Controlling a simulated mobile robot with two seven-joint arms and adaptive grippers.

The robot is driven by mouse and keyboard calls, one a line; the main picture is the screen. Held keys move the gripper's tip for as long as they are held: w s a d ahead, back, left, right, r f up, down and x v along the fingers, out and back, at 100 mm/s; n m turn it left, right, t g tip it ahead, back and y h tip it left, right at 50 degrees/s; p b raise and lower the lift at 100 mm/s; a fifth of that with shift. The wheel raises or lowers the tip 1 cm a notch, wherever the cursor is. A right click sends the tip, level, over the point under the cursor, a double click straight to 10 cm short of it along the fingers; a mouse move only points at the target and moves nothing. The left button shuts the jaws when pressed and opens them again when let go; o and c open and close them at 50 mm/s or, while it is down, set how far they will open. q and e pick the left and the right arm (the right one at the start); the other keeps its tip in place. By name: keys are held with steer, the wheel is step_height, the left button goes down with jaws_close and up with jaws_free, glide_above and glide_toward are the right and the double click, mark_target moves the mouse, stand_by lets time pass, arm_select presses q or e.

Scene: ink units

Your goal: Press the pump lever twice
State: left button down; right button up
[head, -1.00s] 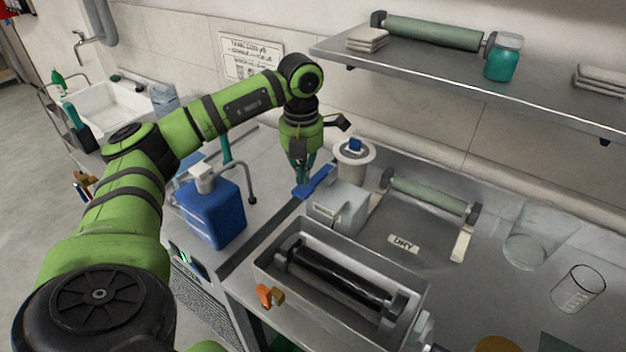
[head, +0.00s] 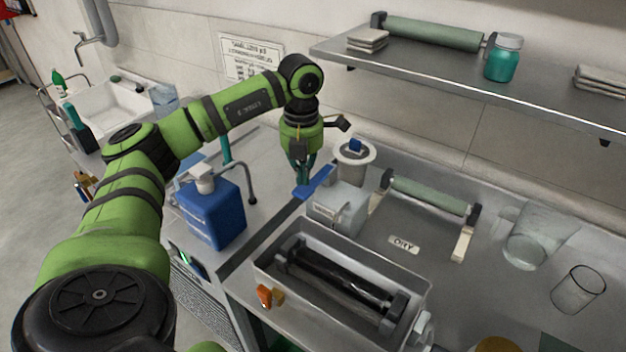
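The blue pump lever (head: 318,181) sticks out to the left of a pale grey box-shaped unit (head: 338,209) at the back left corner of the steel bench. It slopes down toward the left in the head view. My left gripper (head: 302,178) points down at the lever, with its fingertips at or just behind the lever's upper edge. I cannot tell whether they touch it. The fingers look close together, but the lever and the small size hide whether they are shut. Nothing is seen held. My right gripper is out of view.
A blue jug (head: 212,212) with a white cap stands left of the lever, near a bent pipe (head: 252,180). A white round container (head: 354,155) stands behind the unit. A steel trough (head: 268,262) with a dark roller lies in front. A shelf (head: 440,72) overhangs the right side.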

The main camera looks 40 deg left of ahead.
mark_target(303, 190)
arm_select(q)
steer(key=shift+f, duration=0.15)
steer(key=shift+f+b, duration=1.45)
steer(key=shift+f, duration=0.55)
steer(key=shift+r, duration=0.1)
steer(key=shift+r+p, duration=1.85)
steer(key=shift+r, duration=0.2)
steer(key=shift+f, duration=0.2)
